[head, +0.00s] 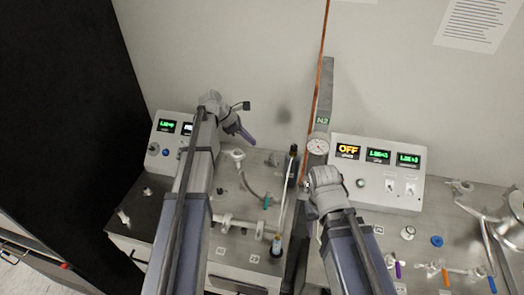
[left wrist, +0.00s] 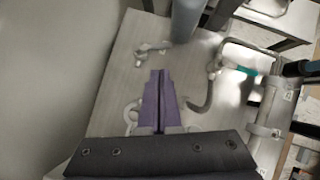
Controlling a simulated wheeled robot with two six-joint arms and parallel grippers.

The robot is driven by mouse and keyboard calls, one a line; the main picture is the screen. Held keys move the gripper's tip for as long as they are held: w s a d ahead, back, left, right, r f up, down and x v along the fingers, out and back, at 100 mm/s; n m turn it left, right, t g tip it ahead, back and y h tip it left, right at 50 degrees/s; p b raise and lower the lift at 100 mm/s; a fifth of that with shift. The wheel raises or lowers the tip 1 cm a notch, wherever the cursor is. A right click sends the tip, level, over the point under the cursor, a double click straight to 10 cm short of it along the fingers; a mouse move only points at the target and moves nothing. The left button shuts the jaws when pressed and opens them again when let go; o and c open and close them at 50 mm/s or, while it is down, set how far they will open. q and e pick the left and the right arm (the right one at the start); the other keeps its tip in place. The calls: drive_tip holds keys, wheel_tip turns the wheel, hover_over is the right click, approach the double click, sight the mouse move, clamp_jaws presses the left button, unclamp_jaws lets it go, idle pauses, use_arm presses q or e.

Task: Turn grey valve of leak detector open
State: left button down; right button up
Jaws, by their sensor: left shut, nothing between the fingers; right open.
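My left gripper (head: 246,136) is raised above the back of the left bench, beside a pale fitting (head: 238,155). Its purple fingers are together and empty; they also show in the left wrist view (left wrist: 159,74). In that view a small grey fitting (left wrist: 150,50) lies just beyond the fingertips, with no clear contact. A grey curved hose (left wrist: 203,102) lies to their right. I cannot tell which part is the leak detector's grey valve. My right wrist is by the dial gauge (head: 318,146); its fingers are hidden.
A control box with green displays (head: 167,126) stands at the back left. Another box (head: 378,165) reads OFF at the right. A pipe with a teal part (left wrist: 243,70) lies right of my left fingers. A copper pipe (head: 323,60) rises between the arms. Purple (head: 398,269) and orange (head: 445,274) handles stand front right.

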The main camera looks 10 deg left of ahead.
sight(274, 161)
wheel_tip(274, 161, down, 10)
drive_tip(key=b, duration=0.9)
drive_tip(key=shift+f+b, duration=0.15)
drive_tip(key=shift+b, duration=0.2)
use_arm(q)
drive_tip(key=shift+b+x, duration=0.5)
drive_tip(key=shift+x, duration=6.3)
use_arm(e)
drive_tip(key=shift+f, duration=0.5)
